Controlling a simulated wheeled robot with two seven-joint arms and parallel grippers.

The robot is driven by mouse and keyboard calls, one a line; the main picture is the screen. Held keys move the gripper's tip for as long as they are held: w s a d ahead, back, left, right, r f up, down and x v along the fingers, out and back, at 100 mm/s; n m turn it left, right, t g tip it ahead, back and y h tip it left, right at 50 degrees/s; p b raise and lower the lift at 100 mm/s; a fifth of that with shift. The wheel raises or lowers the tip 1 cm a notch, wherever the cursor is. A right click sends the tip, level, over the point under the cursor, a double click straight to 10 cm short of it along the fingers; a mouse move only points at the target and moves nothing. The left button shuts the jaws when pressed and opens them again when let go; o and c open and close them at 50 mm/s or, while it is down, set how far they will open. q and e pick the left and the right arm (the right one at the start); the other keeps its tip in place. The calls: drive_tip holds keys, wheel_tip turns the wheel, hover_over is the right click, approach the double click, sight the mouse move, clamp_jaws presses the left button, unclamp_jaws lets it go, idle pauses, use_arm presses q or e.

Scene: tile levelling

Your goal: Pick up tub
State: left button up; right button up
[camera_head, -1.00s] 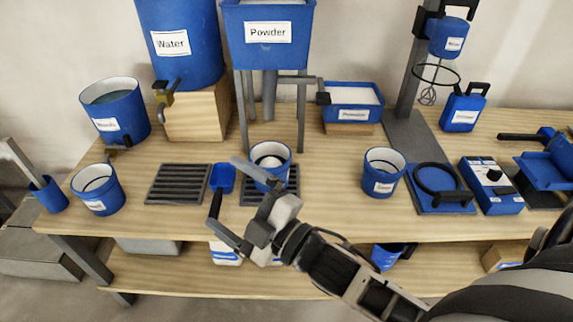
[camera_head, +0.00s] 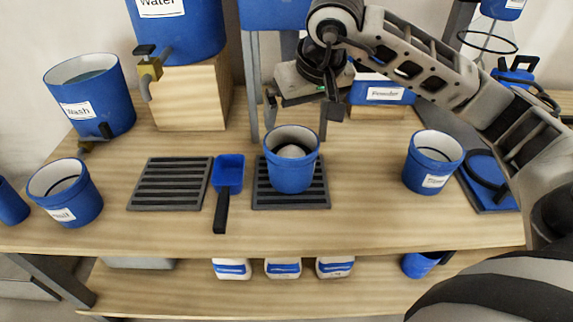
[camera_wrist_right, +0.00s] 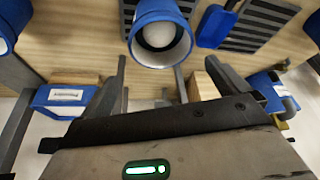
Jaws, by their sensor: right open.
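A blue tub (camera_head: 291,172) with powder-white contents stands upright on the right slotted black rack (camera_head: 262,197) at the middle of the bench. It also shows at the top of the right wrist view (camera_wrist_right: 160,12), seen from above with a pale mound inside. My right gripper (camera_head: 301,108) is open and empty, behind and above this tub and apart from it. Two other blue tubs stand on the bench, one at the right (camera_head: 413,172) with a label and one at the left (camera_head: 78,203). My left gripper is not in view.
A blue scoop (camera_head: 228,172) lies between that rack and an empty slotted rack (camera_head: 165,183). The powder hopper's legs (camera_head: 251,85) stand close behind my right gripper. A powder tray (camera_head: 385,95) is behind right. Bare bench lies between the middle and right tubs.

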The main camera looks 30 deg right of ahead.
drive_tip(key=b, duration=0.2)
approach(290, 146)
drive_tip(key=f, duration=0.1)
drive_tip(key=a+f, duration=0.1)
drive_tip(key=f, duration=0.3)
drive_tip(key=shift+a+f, duration=0.2)
drive_tip(key=shift+a, duration=0.2)
drive_tip(key=shift+w+f, duration=0.2)
drive_tip(key=shift+f, duration=0.15)
drive_tip(key=c, duration=1)
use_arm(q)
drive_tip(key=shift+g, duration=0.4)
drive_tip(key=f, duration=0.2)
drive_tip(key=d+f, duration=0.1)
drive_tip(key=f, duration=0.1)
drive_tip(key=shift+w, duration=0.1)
use_arm(e)
drive_tip(key=shift+r, duration=0.15)
drive_tip(key=c, duration=0.5)
drive_tip(key=shift+d, duration=0.1)
